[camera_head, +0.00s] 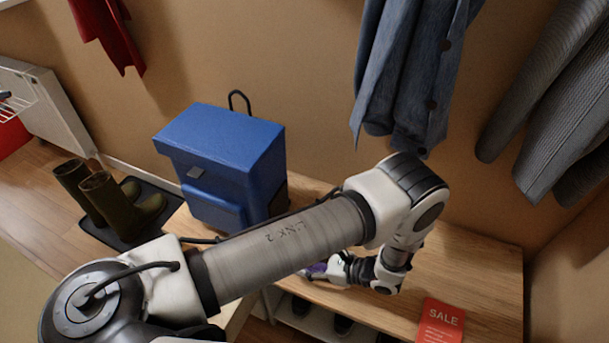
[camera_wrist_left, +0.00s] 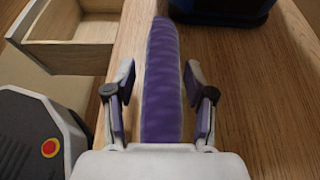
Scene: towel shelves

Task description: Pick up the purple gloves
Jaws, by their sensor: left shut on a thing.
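The purple gloves (camera_wrist_left: 162,60) show in the left wrist view as a long, ribbed purple piece lying along the middle, between the fingers. My left gripper (camera_wrist_left: 159,85) is shut on them, with one finger on each side. In the head view only a small bit of purple (camera_head: 317,268) shows at my left gripper (camera_head: 330,268), low over the wooden bench (camera_head: 465,270); my arm hides much around it. I cannot tell whether the gloves still touch the bench. My right gripper is in neither view.
A blue backpack (camera_head: 235,140) stands on the bench at the left, its base close ahead in the wrist view. A red SALE card (camera_head: 440,322) is at the front right. An open drawer (camera_wrist_left: 75,45) juts out at left. Boots (camera_head: 100,195) stand on a floor tray. Jackets (camera_head: 410,75) hang above.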

